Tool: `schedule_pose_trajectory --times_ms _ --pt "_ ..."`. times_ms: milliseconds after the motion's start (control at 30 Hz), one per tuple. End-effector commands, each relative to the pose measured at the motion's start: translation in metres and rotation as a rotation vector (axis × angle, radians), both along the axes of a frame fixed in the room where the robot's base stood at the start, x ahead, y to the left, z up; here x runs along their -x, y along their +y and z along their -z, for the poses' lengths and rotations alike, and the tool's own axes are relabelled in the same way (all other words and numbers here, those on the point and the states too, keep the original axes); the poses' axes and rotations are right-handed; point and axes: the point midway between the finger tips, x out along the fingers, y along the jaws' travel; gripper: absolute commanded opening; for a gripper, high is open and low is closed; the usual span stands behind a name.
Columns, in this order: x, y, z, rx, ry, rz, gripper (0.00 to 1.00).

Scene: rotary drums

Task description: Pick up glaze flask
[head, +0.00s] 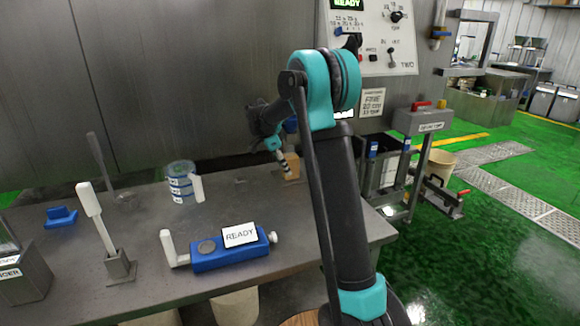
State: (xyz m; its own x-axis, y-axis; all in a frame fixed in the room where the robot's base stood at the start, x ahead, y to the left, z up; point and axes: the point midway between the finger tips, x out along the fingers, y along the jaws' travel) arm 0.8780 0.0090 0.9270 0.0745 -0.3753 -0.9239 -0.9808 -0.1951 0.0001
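A clear vessel with blue bands and white labels (181,184) stands upright on the grey metal table (115,262), left of my arm. A white upright piece is at its right side. It may be the glaze flask, but its label is too small to read. My gripper (276,145) is at the far end of my arm, above the back right of the table and to the right of the vessel, apart from it. It is small and partly hidden by my arm, so its fingers are not clear. I see nothing held in it.
A blue device marked READY (232,253) lies at the table's front. A white-handled tool (97,215) stands in a metal holder at left. A small blue block (61,217) sits farther left. A wooden block (292,166) is near my gripper. A control panel (372,38) hangs behind.

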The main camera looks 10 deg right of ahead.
Motion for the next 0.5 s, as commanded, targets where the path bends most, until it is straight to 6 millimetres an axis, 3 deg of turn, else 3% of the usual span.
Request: schedule_pose_trajectory --times_ms 33,300,500 --pt "0.0000 0.0001 -0.0001 0.000 0.000 0.000 0.54" --pt "0.0001 0.0001 -0.0004 0.000 0.000 0.000 0.23" --pt "0.0001 0.0002 -0.0007 0.000 0.000 0.000 0.23"
